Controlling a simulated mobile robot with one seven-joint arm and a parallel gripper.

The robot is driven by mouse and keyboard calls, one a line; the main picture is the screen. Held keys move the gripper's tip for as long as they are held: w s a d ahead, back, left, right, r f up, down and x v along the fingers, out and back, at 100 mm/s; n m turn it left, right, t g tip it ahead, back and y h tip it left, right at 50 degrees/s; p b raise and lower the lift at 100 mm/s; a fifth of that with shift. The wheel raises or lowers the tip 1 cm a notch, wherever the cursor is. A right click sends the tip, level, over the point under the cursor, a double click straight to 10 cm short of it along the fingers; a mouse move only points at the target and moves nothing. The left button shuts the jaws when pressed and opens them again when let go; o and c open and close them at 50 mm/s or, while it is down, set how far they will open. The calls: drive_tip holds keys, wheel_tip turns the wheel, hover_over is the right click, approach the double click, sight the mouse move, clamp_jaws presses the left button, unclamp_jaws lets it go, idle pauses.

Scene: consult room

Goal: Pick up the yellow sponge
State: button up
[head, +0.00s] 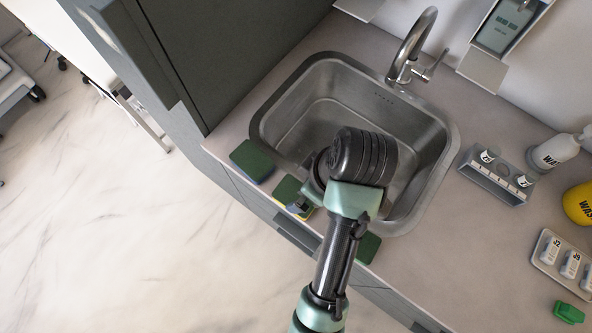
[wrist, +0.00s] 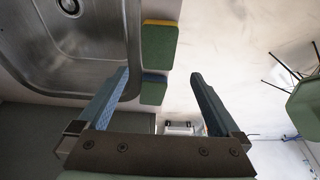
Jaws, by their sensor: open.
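The yellow sponge (head: 287,189) lies on the counter's front strip beside the sink, partly hidden by my gripper (head: 302,200) in the head view. In the wrist view the yellow sponge (wrist: 159,44) shows a green top and a yellow side. A green sponge (head: 252,160) lies to its left in the head view; it also shows in the wrist view (wrist: 153,90). My gripper (wrist: 160,73) is open and empty, its two blue-grey fingers apart. In the wrist view the yellow sponge appears above the fingertips, not between them.
Another green sponge (head: 369,247) lies to the right along the same edge. The steel sink (head: 290,100) with a tap (head: 412,47) is behind. A tall grey cabinet (head: 225,50) stands left. A rack (head: 497,178), bottles and a tray (head: 545,262) occupy the right counter.

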drive_tip(key=p, duration=0.1)
hover_over(297, 196)
drive_tip(key=d, duration=0.1)
drive_tip(key=f, duration=0.5)
drive_tip(key=shift+s+f, duration=0.15)
drive_tip(key=shift+s, duration=0.25)
drive_tip(key=shift+p+x, duration=0.7)
drive_tip(key=shift+x, duration=1.85)
drive_tip(key=shift+d+f, duration=0.15)
drive_tip(key=shift+f, duration=0.15)
drive_tip(key=c, duration=1.2)
drive_tip(key=shift+o, duration=0.2)
